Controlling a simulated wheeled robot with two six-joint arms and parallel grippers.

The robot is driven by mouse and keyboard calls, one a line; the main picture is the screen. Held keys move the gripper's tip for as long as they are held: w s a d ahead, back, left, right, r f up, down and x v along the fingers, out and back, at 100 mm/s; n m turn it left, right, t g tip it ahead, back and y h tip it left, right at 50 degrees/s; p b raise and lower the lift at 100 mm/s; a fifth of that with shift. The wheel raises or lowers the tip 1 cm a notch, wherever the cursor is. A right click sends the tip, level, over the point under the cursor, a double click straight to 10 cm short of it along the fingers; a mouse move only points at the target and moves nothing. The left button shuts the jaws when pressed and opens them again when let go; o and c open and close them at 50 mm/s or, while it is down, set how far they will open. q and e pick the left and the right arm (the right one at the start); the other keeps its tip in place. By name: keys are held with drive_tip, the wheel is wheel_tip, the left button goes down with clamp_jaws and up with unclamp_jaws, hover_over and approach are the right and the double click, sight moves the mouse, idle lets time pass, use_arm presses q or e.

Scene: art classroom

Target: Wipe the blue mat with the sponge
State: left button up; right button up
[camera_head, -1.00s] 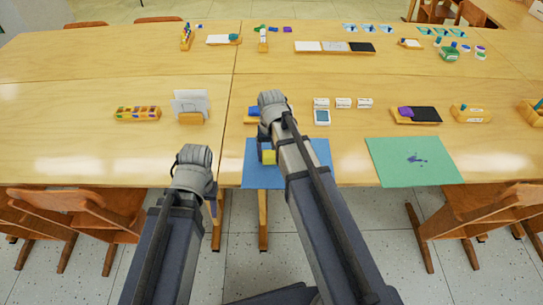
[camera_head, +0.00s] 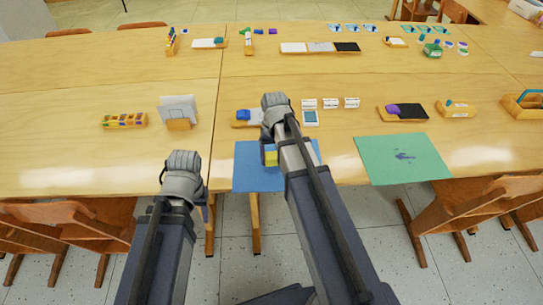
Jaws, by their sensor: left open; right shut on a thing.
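The blue mat (camera_head: 256,177) lies flat at the near edge of the table, partly hidden under my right arm. A yellow sponge (camera_head: 271,158) shows just left of my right arm, over the upper middle of the mat. My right gripper (camera_head: 268,155) is shut on the sponge; its fingers are mostly hidden by the wrist. I cannot tell whether the sponge touches the mat. My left gripper (camera_head: 204,211) is open and empty, near the table's front edge, left of the mat; its fingers are mostly hidden.
A green mat (camera_head: 375,153) with a dark purple stain lies to the right. Behind the blue mat are a tray with a blue item (camera_head: 243,115) and small white boxes (camera_head: 330,103). A card holder (camera_head: 178,124) and paint box (camera_head: 124,120) stand left. Chairs flank the front edge.

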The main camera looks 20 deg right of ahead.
sight(260, 163)
drive_tip(key=shift+s+d+f, duration=0.1)
drive_tip(key=shift+s+d, duration=0.2)
drive_tip(key=shift+d, duration=0.55)
drive_tip(key=shift+s+d, duration=0.3)
drive_tip(key=shift+d, duration=0.5)
drive_tip(key=shift+d, duration=0.1)
drive_tip(key=shift+w+a, duration=0.2)
drive_tip(key=shift+a, duration=0.5)
drive_tip(key=shift+w+a, duration=0.2)
drive_tip(key=shift+a, duration=0.45)
drive_tip(key=shift+w+a, duration=0.2)
drive_tip(key=shift+a, duration=0.5)
drive_tip(key=shift+a, duration=0.1)
drive_tip(key=shift+w+a, duration=0.35)
drive_tip(key=shift+a, duration=0.55)
drive_tip(key=shift+w+a, duration=0.3)
drive_tip(key=shift+a, duration=0.55)
